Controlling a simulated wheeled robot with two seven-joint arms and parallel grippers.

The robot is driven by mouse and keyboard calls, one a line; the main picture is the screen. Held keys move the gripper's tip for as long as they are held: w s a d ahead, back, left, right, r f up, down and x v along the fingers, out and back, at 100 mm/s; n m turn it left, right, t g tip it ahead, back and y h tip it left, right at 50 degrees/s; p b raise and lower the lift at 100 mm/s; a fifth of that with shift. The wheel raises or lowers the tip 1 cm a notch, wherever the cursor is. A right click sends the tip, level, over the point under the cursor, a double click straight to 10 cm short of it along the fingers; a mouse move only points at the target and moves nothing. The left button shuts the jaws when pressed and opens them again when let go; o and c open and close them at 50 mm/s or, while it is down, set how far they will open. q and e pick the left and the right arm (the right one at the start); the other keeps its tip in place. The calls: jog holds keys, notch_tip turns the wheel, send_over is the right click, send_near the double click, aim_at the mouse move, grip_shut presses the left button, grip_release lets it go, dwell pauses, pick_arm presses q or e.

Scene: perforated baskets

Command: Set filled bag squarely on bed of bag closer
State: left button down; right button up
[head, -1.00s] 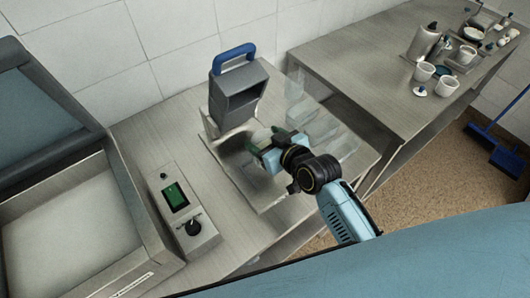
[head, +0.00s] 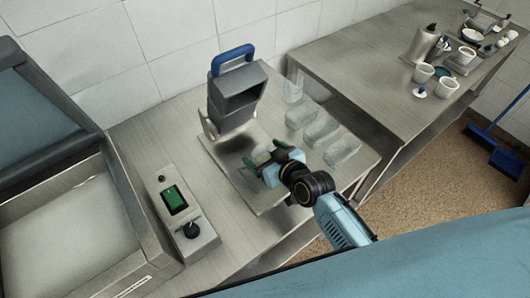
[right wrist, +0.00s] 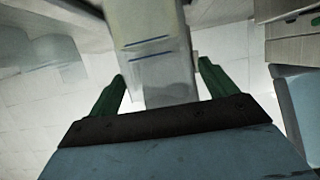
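The bag closer (head: 236,98), a grey head with a blue handle, stands on the worktop with a flat metal bed (head: 225,150) in front of it. My right gripper (head: 265,157) is over the bed, its green fingers spread. In the right wrist view a pale translucent piece with two blue lines (right wrist: 150,55), likely the filled bag, lies between the open fingers (right wrist: 162,78). A gap shows beside the right finger; contact on the left is unclear. I cannot make out this piece in the head view. My left gripper is out of view.
Several clear containers (head: 321,131) stand right of the bed. A second table (head: 380,75) carries cups and bottles.

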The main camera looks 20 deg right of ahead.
jog(key=shift+r, duration=0.15)
jog(key=v, duration=1.2)
